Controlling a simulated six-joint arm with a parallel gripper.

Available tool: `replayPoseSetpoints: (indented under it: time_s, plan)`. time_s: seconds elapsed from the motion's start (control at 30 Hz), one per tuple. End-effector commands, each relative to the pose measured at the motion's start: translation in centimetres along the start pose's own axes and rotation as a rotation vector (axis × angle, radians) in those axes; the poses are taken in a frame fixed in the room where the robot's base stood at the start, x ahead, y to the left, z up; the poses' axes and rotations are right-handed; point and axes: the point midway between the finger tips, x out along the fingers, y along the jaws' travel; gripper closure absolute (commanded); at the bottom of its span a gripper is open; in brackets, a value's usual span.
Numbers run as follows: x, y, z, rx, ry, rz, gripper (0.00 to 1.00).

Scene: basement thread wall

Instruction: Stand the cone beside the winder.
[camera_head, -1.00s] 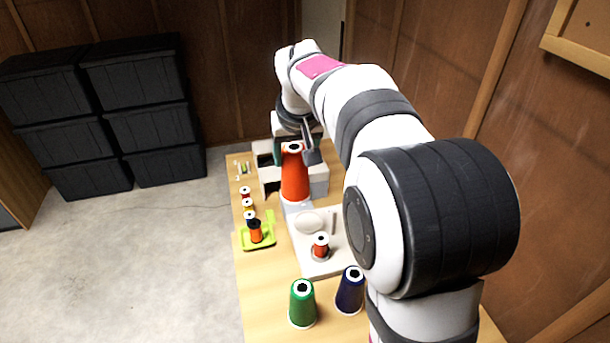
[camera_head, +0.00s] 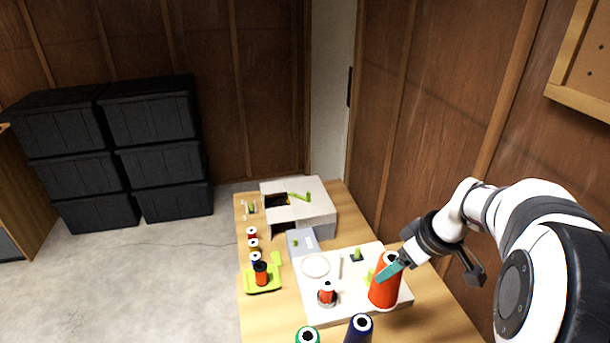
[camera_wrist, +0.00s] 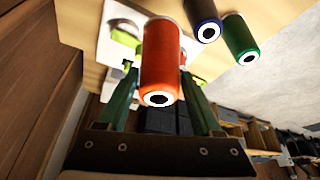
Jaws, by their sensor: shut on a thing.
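The orange-red cone (camera_head: 383,290) is upright in the head view, over the right side of a white flat base (camera_head: 345,284). I cannot tell whether its foot touches the base. The base carries a round pale ring, green parts (camera_head: 357,255) and a small red spool (camera_head: 327,292); it appears to be the winder. My gripper (camera_head: 390,271) comes from the right, shut on the cone near its upper part. In the wrist view the cone (camera_wrist: 162,60) sits between the two green fingers, its holed top facing the camera.
A green cone (camera_head: 307,336) and a navy cone (camera_head: 358,330) stand at the front of the table. Small spools and a lime tray (camera_head: 263,287) line the left edge. A beige machine (camera_head: 315,205) is at the back. Bare wood lies right of the base.

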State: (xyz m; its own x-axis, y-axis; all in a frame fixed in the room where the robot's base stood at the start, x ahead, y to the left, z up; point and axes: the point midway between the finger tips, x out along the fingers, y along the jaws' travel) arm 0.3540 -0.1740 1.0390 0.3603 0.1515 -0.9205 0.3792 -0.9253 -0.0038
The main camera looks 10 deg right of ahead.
Motion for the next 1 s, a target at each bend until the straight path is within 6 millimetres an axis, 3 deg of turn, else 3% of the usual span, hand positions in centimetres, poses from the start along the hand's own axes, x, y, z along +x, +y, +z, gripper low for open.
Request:
replayPoseSetpoints:
  time_s: [0.1,0.3,0.6,1.0]
  plan:
    - [1.6,1.8,4.5,-0.060,-0.001,-0.032,0.78]
    - [2.8,2.7,7.5,-0.120,-0.001,-0.051,0.78]
    - [5.5,2.7,8.7,-0.125,-0.002,-0.050,0.78]
    - [5.9,2.7,8.8,-0.126,-0.002,-0.050,0.78]
